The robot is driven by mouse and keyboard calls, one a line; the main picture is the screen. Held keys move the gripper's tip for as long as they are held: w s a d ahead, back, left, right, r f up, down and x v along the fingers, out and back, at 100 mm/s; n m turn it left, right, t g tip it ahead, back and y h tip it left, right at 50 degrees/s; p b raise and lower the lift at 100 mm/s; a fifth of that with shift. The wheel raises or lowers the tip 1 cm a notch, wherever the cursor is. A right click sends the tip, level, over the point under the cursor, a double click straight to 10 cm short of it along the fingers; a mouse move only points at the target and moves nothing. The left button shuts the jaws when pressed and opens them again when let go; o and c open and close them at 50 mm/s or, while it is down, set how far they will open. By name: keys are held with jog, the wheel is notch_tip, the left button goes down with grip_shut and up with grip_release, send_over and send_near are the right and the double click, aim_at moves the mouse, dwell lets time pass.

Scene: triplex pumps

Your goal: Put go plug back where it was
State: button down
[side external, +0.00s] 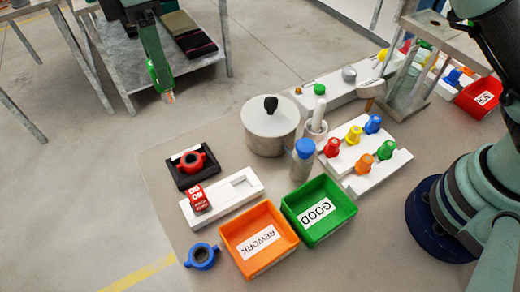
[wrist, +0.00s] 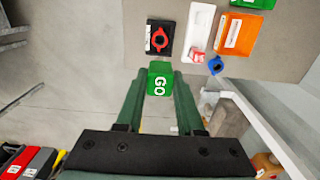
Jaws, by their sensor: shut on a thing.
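My gripper (side external: 161,92) is raised at the upper left of the side view, away from the bench. It is shut on the green go plug (wrist: 160,79), a block marked GO that shows between the fingertips in the wrist view. The white gauge holder (side external: 226,200) lies on the bench, well apart from the gripper. The red no-go plug (side external: 197,198) sits at its left end; the rectangular recess at its right end is empty. The holder also shows in the wrist view (wrist: 202,22), above and right of the plug.
A black tray (side external: 210,175) with a red ring part (side external: 191,162) lies behind the holder. A blue ring part (side external: 202,256), the orange REWORK bin (side external: 258,238) and the green GOOD bin (side external: 319,210) are in front. A grey pot (side external: 270,130) stands behind.

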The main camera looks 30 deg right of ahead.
jog(key=shift+s+d+r, duration=0.2)
jog(key=shift+s+r, duration=0.25)
jog(key=s+d+f, duration=0.1)
jog(key=s+d, duration=0.5)
jog(key=s, duration=0.4)
jog(key=f, duration=1.9)
jog(key=shift+w+d+f, duration=0.1)
jog(key=shift+w+f, duration=0.1)
jog(key=shift+f, duration=0.15)
jog(key=shift+f, duration=0.1)
jog(key=c, duration=0.5)
grip_release()
